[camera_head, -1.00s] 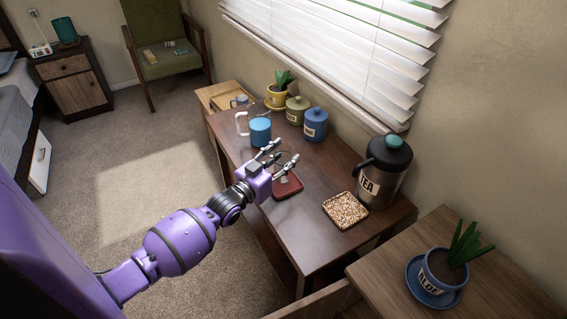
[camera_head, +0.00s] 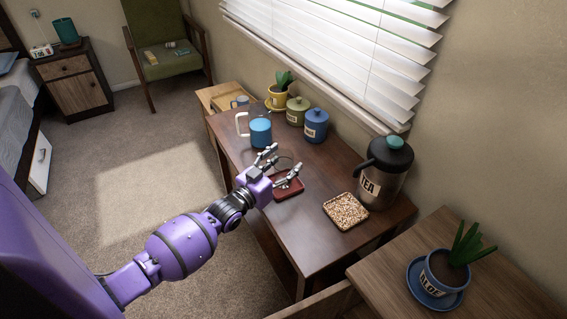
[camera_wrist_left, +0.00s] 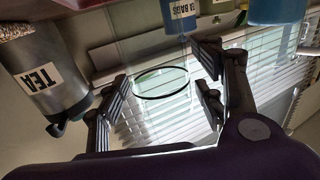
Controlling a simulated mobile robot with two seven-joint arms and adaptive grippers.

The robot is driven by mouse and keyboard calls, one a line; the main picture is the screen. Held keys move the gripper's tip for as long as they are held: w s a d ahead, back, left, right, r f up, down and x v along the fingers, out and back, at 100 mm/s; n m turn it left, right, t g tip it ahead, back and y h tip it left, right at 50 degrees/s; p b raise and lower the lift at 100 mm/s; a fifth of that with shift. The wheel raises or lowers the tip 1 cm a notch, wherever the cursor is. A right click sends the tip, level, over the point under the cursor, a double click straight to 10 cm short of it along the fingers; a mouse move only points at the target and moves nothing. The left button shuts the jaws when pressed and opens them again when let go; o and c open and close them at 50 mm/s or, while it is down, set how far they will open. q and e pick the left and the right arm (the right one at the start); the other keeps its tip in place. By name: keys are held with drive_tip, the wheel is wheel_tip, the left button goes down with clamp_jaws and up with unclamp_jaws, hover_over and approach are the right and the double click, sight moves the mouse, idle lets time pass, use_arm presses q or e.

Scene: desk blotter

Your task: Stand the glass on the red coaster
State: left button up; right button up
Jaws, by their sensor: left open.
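The clear glass (camera_head: 284,161) is faint in the camera_head view, at the red coaster (camera_head: 290,194) on the dark desk. It looks upright; its base is partly hidden by my gripper, so I cannot be sure how it sits on the coaster. In the left wrist view its round rim (camera_wrist_left: 162,83) shows between my fingers. My left gripper (camera_head: 287,162) is open, its fingers on either side of the glass, with a gap visible around the rim. My right gripper is not in view.
A blue mug (camera_head: 260,132) stands just behind my gripper. A blue canister (camera_head: 316,126), a green canister (camera_head: 297,111) and a potted plant (camera_head: 280,95) are farther back. The desk's front is clear.

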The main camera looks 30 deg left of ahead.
use_arm(q)
drive_tip(key=s+a, duration=0.1)
drive_tip(key=s, duration=1.1)
drive_tip(key=shift+a, duration=0.4)
drive_tip(key=shift+w+r, duration=0.1)
